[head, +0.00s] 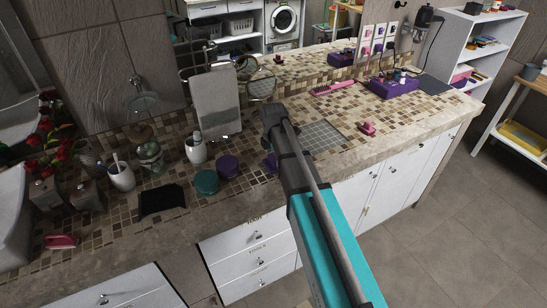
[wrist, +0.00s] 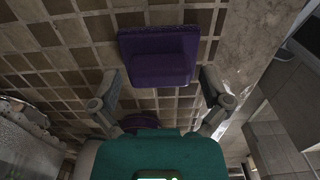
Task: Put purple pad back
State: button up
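The purple pad (wrist: 160,55) lies on the tiled counter in the wrist view, a thick block with a raised smaller top. My gripper (wrist: 159,82) is open, its two fingers apart on either side of the pad's near edge, with nothing between them clearly held. In the head view a bit of purple (head: 269,162), probably this pad, shows beside my arm, which hides the rest. My gripper's fingers are hidden behind the arm there. A purple box (head: 393,88) with small things on it stands at the far right of the counter.
A purple round jar (head: 228,167) and a teal jar (head: 206,183) stand just left of the pad. A grey grid panel (head: 322,137) lies behind my arm. A pink pad (head: 367,128) is to its right. Cups and a towel stand (head: 216,103) are further left.

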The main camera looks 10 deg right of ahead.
aim_at(274, 157)
jog(key=shift+r, duration=0.1)
dwell(0.3)
notch_tip(274, 157, up, 12)
jog(key=p, duration=1.2)
dwell(0.8)
jog(key=s+d+m, duration=0.3)
jog(key=s+m, duration=1.6)
jog(key=m, duration=0.2)
jog(key=shift+d+m, duration=0.2)
jog(key=shift+m, duration=0.1)
